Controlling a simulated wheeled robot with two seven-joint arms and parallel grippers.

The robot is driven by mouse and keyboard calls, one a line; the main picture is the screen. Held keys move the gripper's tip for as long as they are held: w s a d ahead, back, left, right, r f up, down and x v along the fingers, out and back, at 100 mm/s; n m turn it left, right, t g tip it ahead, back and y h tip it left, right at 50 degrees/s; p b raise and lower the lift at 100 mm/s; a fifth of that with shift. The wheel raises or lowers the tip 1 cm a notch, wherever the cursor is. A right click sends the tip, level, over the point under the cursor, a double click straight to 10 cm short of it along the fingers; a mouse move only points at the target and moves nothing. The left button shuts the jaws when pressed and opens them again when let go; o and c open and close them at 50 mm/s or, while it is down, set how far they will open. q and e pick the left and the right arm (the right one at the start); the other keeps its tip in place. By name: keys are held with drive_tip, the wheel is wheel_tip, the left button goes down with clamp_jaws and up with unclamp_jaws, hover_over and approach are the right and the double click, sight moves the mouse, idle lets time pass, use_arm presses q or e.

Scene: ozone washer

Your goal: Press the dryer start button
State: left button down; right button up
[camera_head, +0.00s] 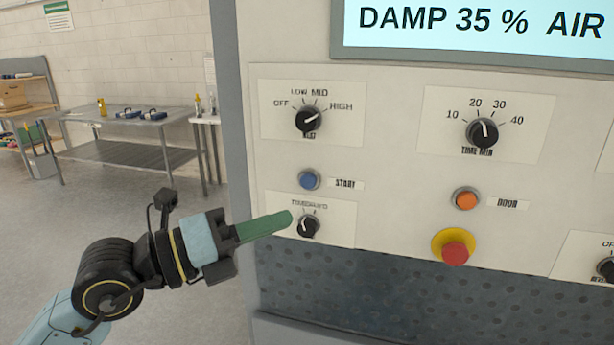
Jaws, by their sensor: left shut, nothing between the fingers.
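The dryer's control panel (395,195) fills the right half of the head view. The start button (310,179) is a round blue button in a grey ring, labelled START on its right. My left gripper (289,218) has green fingers closed together, with nothing between them. Its tip is below and slightly left of the start button in the picture, just left of a small black knob (308,226). Whether the tip touches the panel cannot be told. My right gripper is not in view.
An orange DOOR button (466,199) and a red emergency button (454,250) sit to the right. A heat dial (309,119) and a time dial (483,131) are above. The display (480,28) reads DAMP 35 % AIR. Metal tables (125,155) stand far back left.

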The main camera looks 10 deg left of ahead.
sight(308, 181)
use_arm(q)
drive_tip(key=shift+r, duration=0.1)
idle(0.3)
drive_tip(key=shift+w+d+b, duration=0.15)
drive_tip(key=shift+w+b, duration=0.45)
drive_tip(key=shift+w, duration=3.75)
drive_tip(key=shift+w, duration=0.1)
drive_tip(key=shift+w, duration=0.35)
drive_tip(key=shift+w, duration=0.45)
drive_tip(key=shift+s, duration=0.1)
drive_tip(key=shift+s+p, duration=0.65)
drive_tip(key=shift+s, duration=0.15)
